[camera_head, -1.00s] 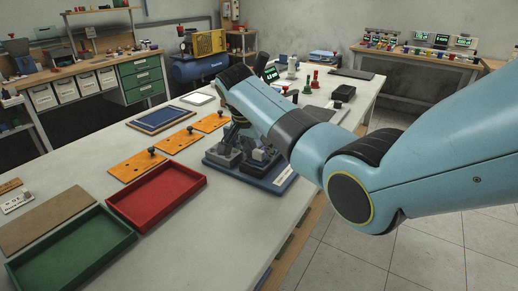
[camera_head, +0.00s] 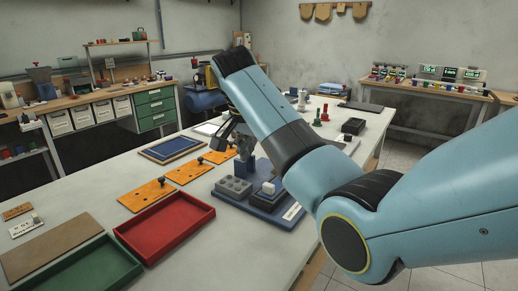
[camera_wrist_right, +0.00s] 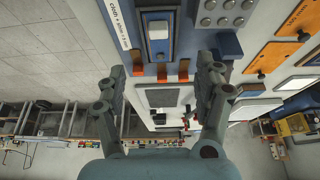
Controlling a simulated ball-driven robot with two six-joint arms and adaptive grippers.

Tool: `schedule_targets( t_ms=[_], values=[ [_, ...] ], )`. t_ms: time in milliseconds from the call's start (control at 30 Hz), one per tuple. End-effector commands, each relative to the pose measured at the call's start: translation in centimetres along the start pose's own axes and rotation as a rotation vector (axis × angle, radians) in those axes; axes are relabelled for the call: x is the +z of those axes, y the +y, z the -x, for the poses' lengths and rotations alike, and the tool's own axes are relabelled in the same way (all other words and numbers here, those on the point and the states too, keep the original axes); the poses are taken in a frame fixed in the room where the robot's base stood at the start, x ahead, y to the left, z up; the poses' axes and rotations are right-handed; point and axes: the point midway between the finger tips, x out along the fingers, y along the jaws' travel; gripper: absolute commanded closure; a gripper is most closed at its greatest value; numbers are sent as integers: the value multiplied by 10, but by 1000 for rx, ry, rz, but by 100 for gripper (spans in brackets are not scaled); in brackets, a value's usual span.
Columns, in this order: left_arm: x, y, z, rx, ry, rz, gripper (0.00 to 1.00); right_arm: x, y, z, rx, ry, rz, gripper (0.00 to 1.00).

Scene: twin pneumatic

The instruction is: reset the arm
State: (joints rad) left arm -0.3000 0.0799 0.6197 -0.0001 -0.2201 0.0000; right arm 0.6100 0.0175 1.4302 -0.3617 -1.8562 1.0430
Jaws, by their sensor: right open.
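My right arm (camera_head: 275,120) reaches in from the right across the white table. Its right gripper (camera_head: 238,138) hangs above the table, just behind a blue fixture board (camera_head: 287,222), partly hidden by the arm. In the right wrist view the gripper (camera_wrist_right: 160,72) is open, its two fingers wide apart with nothing between them. The board carries a grey studded block (camera_head: 233,188) and a white block (camera_head: 268,188); both also show near the top of the wrist view. My left gripper is not in view.
A red tray (camera_head: 165,228) and a green tray (camera_head: 80,270) lie at the front left. Orange plates (camera_head: 148,195) with black knobs lie beyond the red tray. Green and red upright pieces (camera_head: 317,117) and a black box (camera_head: 353,126) stand behind the arm.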

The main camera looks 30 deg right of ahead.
Motion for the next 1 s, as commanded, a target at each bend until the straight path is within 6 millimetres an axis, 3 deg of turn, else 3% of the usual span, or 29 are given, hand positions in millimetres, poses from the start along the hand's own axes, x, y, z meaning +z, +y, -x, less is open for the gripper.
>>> schedule_targets(
  t_ms=[200,767,867,1000],
  values=[
    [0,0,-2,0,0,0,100,0,0,22,0,0,0,31],
    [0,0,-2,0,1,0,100,0,1,24,2,0,2,31],
    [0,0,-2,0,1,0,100,7,9,14,-2,-4,35,31],
    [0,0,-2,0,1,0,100,38,48,-21,-32,-19,194,31]
  ],
)
